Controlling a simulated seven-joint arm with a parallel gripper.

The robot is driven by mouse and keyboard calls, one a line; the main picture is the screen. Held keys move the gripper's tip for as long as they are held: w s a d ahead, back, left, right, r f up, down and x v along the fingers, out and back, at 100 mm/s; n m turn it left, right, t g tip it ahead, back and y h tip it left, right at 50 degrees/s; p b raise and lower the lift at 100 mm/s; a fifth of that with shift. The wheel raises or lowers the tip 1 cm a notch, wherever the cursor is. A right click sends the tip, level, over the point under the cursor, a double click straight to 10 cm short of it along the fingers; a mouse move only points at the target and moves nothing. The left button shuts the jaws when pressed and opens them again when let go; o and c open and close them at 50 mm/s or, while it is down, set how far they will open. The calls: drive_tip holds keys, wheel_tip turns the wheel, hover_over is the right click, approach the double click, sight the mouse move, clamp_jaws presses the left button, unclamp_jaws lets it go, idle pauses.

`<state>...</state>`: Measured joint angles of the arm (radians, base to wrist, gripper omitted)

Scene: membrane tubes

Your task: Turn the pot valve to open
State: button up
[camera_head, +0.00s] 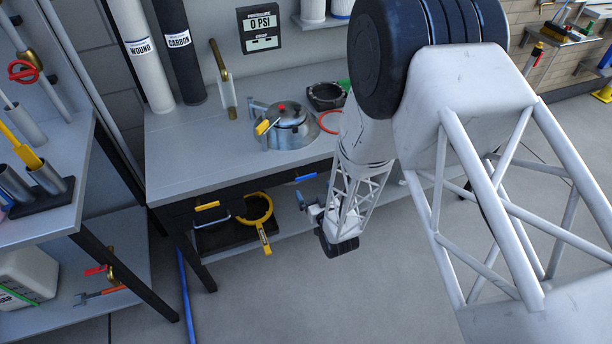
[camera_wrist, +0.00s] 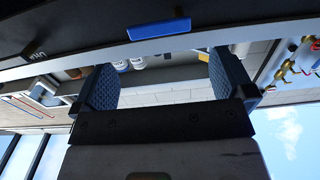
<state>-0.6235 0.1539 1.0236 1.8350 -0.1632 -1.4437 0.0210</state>
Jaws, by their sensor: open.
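The metal pot (camera_head: 289,133) stands on the grey workbench, with a lid on it. A small red part (camera_head: 282,106) sits on top of the lid, and a yellow handle (camera_head: 263,127) sticks out on the left. I cannot tell which part is the valve or how it is set. My gripper (camera_head: 303,201) is below the bench top, right of and lower than the pot, partly hidden by my arm. In the wrist view my gripper (camera_wrist: 165,76) has its two blue fingers wide apart with nothing between them. The pot is not seen there.
A blue drawer handle (camera_head: 306,177) is on the bench front, close to my gripper; it also shows in the wrist view (camera_wrist: 159,29). A brass-handled tool (camera_head: 222,75), a red ring (camera_head: 331,122) and a dark round part (camera_head: 325,96) flank the pot. The bench's left front is clear.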

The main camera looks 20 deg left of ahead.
sight(306, 177)
drive_tip(key=shift+x, duration=3.8)
drive_tip(key=c, duration=0.8)
